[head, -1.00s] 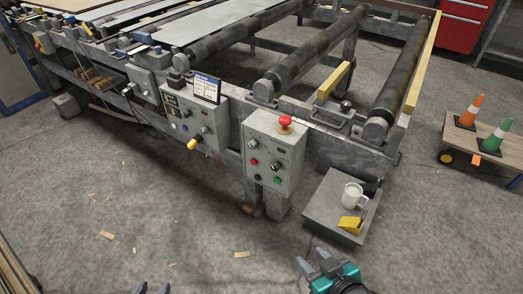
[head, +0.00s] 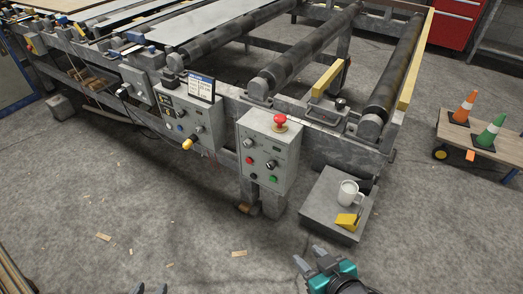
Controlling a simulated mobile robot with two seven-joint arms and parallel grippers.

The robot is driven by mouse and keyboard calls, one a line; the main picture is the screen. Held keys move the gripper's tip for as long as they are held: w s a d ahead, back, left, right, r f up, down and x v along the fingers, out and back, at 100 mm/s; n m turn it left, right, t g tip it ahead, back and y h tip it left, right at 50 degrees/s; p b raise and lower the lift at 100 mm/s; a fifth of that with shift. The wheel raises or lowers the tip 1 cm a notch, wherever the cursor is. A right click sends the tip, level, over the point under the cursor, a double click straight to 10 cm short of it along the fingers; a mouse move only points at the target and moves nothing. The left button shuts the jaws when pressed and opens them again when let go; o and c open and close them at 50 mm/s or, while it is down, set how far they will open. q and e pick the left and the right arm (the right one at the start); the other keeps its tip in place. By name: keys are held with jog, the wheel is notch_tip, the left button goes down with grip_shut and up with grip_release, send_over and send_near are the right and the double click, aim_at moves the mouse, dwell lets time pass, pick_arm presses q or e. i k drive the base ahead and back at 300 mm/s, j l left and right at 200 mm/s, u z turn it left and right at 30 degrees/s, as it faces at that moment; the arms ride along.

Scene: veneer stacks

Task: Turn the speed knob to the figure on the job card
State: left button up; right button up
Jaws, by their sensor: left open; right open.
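The job card (head: 201,86) is a small blue-topped card standing on the left grey control box (head: 210,146); its figure is too small to read. That box carries a dark knob (head: 199,129) and a yellow-tipped handle (head: 187,143). The right grey control box (head: 286,160) has a red mushroom button (head: 280,121), dark knobs and small coloured buttons. I cannot tell which knob is the speed knob. My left gripper (head: 150,289) is open at the bottom edge, only its fingertips showing. My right gripper (head: 309,257) is open and empty, below and right of the boxes, apart from them.
A grey stand (head: 322,218) right of the boxes holds a white mug (head: 347,193) and a yellow block (head: 346,221). The roller conveyor (head: 310,55) runs behind. A wooden dolly (head: 486,146) with two cones is at right. Open floor lies in front, with wood scraps.

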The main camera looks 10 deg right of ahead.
aim_at(247, 144)
jog(key=i+j+z, duration=0.2)
jog(key=i+z, duration=0.15)
jog(key=i+j+z, duration=0.4)
jog(key=i, duration=0.15)
jog(key=i+j+z, duration=0.15)
jog(key=j+z, duration=0.25)
jog(key=j, duration=0.15)
jog(key=i+j+z, duration=0.1)
jog(key=j+z, duration=0.3)
jog(key=j, duration=0.15)
jog(key=j+z, duration=0.4)
jog(key=j, duration=0.2)
jog(key=k+j+z, duration=0.1)
jog(key=j, duration=0.25)
jog(key=k+j+z, duration=0.1)
jog(key=j, duration=0.3)
